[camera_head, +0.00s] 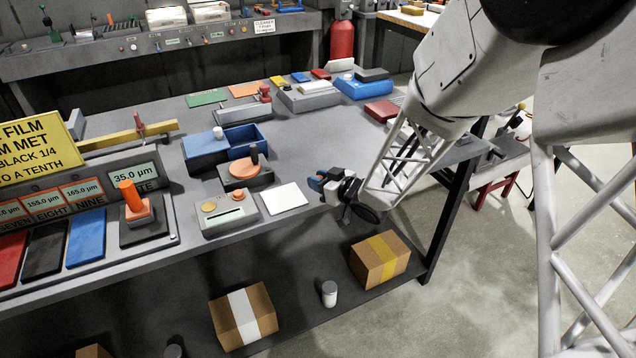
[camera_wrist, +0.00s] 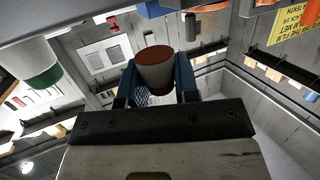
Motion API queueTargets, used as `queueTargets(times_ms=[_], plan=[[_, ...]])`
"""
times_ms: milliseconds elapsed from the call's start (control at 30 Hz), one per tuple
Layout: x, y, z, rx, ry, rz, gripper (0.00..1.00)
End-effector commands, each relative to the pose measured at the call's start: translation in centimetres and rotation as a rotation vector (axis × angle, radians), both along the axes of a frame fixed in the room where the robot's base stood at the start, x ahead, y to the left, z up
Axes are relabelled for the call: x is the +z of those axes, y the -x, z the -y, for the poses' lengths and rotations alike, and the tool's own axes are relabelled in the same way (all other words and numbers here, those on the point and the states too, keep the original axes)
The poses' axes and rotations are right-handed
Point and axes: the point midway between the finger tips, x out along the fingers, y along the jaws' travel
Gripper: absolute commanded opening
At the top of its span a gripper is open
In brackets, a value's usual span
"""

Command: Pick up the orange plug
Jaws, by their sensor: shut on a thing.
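My gripper (camera_head: 318,184) is just beyond the front edge of the grey bench, near its right end. In the wrist view its two blue fingers (camera_wrist: 153,82) are shut on a grey tapered piece (camera_wrist: 152,78) with a dull rust-orange end face. I cannot tell whether this piece is the orange plug. In the head view the held piece is small and partly hidden by the fingers and wrist. A bright orange upright piece (camera_head: 132,195) stands on a dark pad at the left of the bench.
A white square plate (camera_head: 283,198) and a grey box with round buttons (camera_head: 228,212) lie left of my gripper. A blue open box (camera_head: 247,136) and a dark box with an orange disc (camera_head: 244,171) stand behind them. Cartons (camera_head: 380,260) are on the lower shelf.

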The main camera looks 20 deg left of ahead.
Motion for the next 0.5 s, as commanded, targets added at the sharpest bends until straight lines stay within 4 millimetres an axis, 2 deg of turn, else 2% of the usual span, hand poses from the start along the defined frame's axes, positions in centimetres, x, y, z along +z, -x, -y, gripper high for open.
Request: queueTargets(times_ms=[500], plan=[[0.9,7.3,4.8,-0.001,-0.001,0.001,0.07]])
